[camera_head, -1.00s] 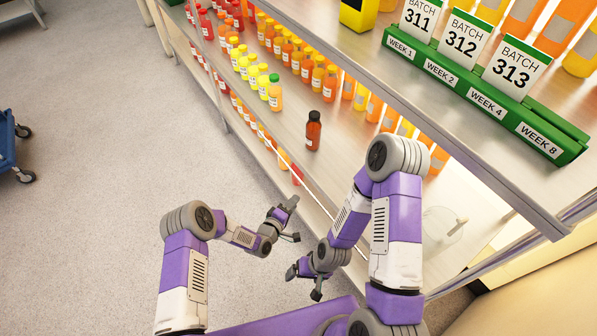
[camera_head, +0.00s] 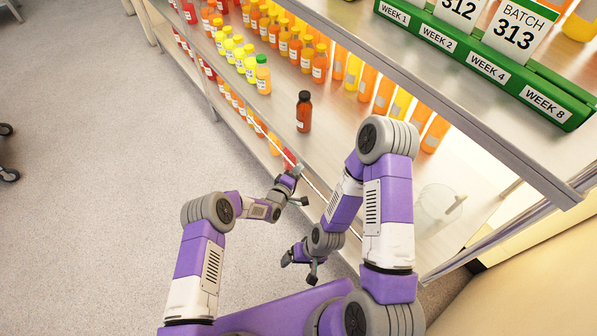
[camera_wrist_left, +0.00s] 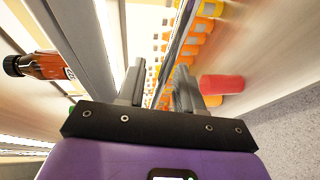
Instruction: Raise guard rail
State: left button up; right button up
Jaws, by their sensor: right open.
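The guard rail (camera_head: 316,190) is a thin pale rod running along the front edge of the lower shelf, low beside the bottles. My left gripper (camera_head: 299,186) is at the rail, its fingers apart. In the left wrist view the rail (camera_wrist_left: 181,35) runs down between the two open fingers (camera_wrist_left: 158,90); I cannot tell whether they touch it. My right gripper (camera_head: 299,267) is open and empty, lower in the head view and away from the shelf.
A dark-capped brown-red bottle (camera_head: 304,112) stands alone on the shelf, near the rail. Rows of juice bottles (camera_head: 262,76) stand farther along. An upper shelf holds a green batch rack (camera_head: 490,68). A clear container (camera_head: 437,202) stands at the right.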

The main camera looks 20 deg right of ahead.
pick_arm(q)
jog(key=shift+c, duration=0.3)
grip_shut()
jog(key=shift+a, duration=0.15)
jog(key=shift+s+a+r+m+g+y+p, duration=0.3)
jog(key=shift+a+g+y+p, duration=0.3)
jog(key=shift+y+p, duration=0.35)
jog(key=shift+s+a+r+m+g+y+p, duration=0.25)
jog(key=shift+a+g+y+p, duration=0.35)
jog(key=shift+y+p, duration=0.3)
jog(key=shift+s+a+r+m+g+y+p, duration=0.2)
jog(key=shift+a+m+g+y+p, duration=0.25)
jog(key=shift+a+y+p, duration=0.4)
jog(key=shift+d+f, duration=0.1)
jog(key=shift+d, duration=0.05)
